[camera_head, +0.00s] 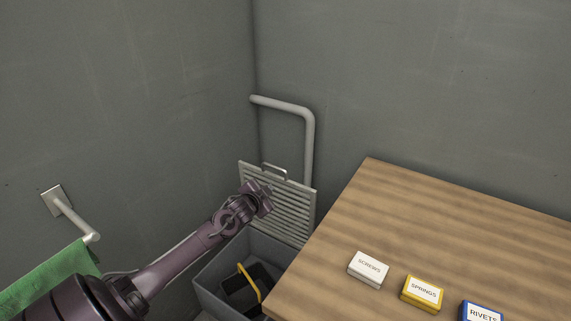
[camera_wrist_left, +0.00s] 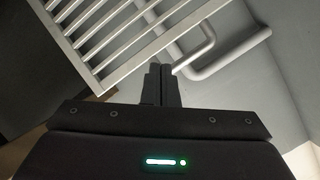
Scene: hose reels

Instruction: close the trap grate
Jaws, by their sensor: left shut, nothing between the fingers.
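The trap grate (camera_head: 291,214) is a pale slatted panel with a small handle (camera_head: 274,170) on its top edge. It stands raised, close to upright, at the back of a grey open-topped box (camera_head: 215,294). My left gripper (camera_head: 265,193) is in front of the grate's upper left part, shut and empty. In the left wrist view the shut fingertips (camera_wrist_left: 162,72) are near the grate's edge bar (camera_wrist_left: 140,60); I cannot tell if they touch it. My right gripper is not in view.
A bent grey pipe (camera_head: 309,140) rises behind the grate in the wall corner. A yellow handle (camera_head: 249,283) shows inside the box. A wooden table (camera_head: 420,220) with small labelled boxes stands at right. A green cloth (camera_head: 50,283) hangs from a wall bar at left.

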